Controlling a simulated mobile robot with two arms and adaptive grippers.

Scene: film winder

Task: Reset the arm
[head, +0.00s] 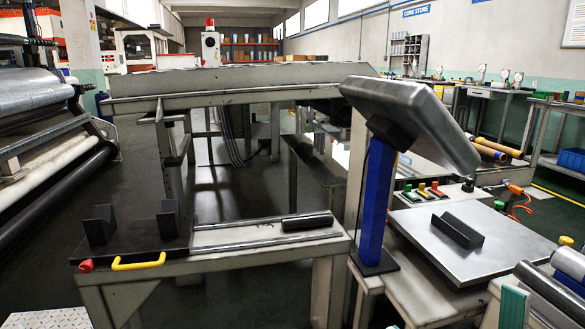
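Neither of my arms nor grippers shows in the head view. I cannot tell how they are posed or whether they hold anything.
A bench (270,240) stands ahead, with black V-shaped holders (100,226), a black roller (307,221) and a yellow handle (138,262). A monitor (412,120) on a blue post (376,200) rises right of it, beside a metal plate (480,241). Large rollers (35,95) stand left.

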